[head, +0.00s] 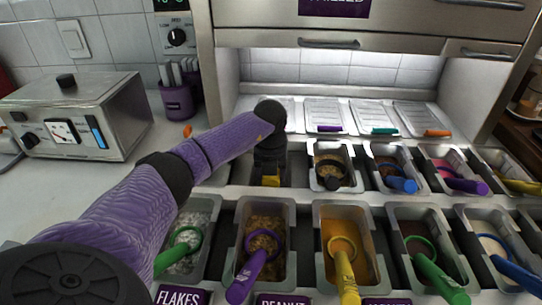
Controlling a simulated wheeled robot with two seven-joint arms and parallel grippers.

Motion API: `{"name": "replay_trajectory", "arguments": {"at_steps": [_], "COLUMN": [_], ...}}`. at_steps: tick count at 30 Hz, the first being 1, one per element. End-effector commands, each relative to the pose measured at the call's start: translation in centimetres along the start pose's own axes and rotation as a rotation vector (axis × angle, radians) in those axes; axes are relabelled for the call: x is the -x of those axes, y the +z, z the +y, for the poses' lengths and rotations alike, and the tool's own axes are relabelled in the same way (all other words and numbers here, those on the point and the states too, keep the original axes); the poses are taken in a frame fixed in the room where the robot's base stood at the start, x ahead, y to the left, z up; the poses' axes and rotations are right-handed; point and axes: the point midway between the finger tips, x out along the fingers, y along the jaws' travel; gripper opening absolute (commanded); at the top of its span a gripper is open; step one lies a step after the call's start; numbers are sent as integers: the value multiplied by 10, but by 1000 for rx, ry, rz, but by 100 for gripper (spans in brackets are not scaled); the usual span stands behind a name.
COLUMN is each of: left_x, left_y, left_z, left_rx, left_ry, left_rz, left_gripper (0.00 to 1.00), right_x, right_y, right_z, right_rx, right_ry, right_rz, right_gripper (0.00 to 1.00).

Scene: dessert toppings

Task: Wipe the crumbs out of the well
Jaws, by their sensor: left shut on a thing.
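My left arm reaches in from the left. Its gripper (270,168) points down into a well (238,175) at the left end of the back row. It is shut on a small yellow thing (270,181), which shows low between the fingers; I cannot tell what it is. My wrist and gripper hide much of this well. Crumbs cannot be made out in it. My right gripper is not in view.
A front row of topping tubs, such as the orange one (340,235), holds coloured scoops. More filled tubs (330,165) stand right of my gripper. Lidded pans (325,113) lie behind. A steel appliance (75,115) and purple holder (178,100) stand left.

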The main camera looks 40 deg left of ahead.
Motion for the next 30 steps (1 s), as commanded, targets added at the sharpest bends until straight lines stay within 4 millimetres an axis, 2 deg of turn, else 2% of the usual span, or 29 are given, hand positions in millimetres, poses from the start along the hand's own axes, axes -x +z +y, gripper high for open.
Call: {"name": "replay_trajectory", "arguments": {"at_steps": [11,18,21,23,30], "left_x": [-7,-12,-9,-7,0], "left_y": [-1,16,20,20,5], "left_z": [0,7,9,9,10], "left_rx": [0,2,1,0,-1], "left_ry": [0,1,0,0,1], "left_rz": [1,1,0,0,-2], "left_gripper": [14,14,14,14,14], "right_x": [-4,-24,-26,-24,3], "right_y": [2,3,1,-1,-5], "right_z": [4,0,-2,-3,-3], "right_rx": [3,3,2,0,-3], "right_ry": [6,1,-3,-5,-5], "right_rz": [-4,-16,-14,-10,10], "right_gripper": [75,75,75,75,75]}}
